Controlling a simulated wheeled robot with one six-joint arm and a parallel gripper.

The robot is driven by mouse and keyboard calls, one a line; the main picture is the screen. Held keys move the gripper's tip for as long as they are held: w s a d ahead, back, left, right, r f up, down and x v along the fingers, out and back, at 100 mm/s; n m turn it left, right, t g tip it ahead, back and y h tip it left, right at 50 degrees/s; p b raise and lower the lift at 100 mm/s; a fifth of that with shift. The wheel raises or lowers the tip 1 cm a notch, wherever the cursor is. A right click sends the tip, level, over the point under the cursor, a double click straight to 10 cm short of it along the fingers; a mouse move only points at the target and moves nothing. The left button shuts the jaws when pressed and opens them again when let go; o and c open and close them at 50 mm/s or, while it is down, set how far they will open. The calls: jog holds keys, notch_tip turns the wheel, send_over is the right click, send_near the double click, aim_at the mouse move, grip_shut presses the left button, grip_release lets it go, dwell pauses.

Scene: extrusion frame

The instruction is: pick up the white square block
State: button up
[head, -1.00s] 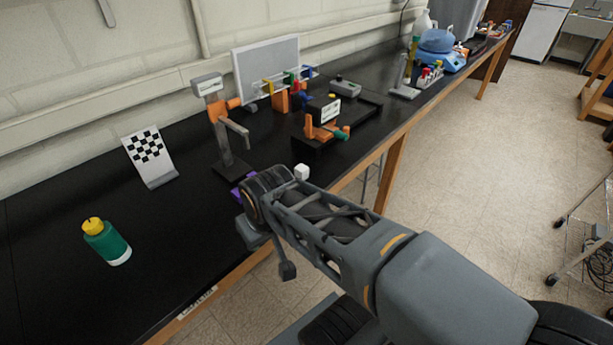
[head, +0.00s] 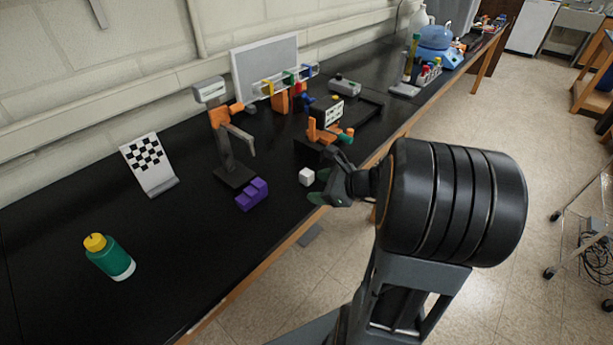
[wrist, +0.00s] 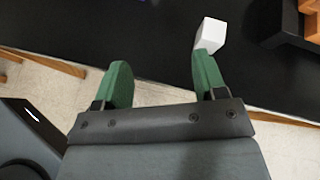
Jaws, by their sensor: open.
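The white square block (head: 306,177) sits on the black bench top near its front edge, right of the purple block. My gripper (head: 322,186) is just right of it in the head view, open, with nothing between its fingers. In the wrist view the white block (wrist: 209,34) shows just beyond the tip of the right green finger, which overlaps its lower part. The gap between the two fingers (wrist: 160,78) is empty. I cannot tell whether the finger touches the block.
A purple block (head: 252,194) and an orange-and-grey stand (head: 228,150) are left of the white block. A black fixture with orange parts (head: 325,128) stands behind it. A green bottle (head: 109,257) and checkered board (head: 149,163) are farther left. The bench's front edge is close.

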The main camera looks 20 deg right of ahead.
aim_at(306, 172)
jog(key=w+d+m+t+h, duration=0.2)
jog(key=d+m+t, duration=0.1)
jog(key=d+m, duration=0.2)
jog(key=x, duration=0.6)
jog(key=shift+w+a+f, duration=0.1)
jog(key=shift+w+f, duration=0.15)
jog(key=shift+f, duration=0.2)
jog(key=shift+p+x, duration=0.45)
jog(key=shift+x, duration=2.6)
jog(key=shift+s+f, duration=0.1)
jog(key=shift+c, duration=0.4)
jog(key=c, duration=0.9)
jog(key=shift+c, duration=0.4)
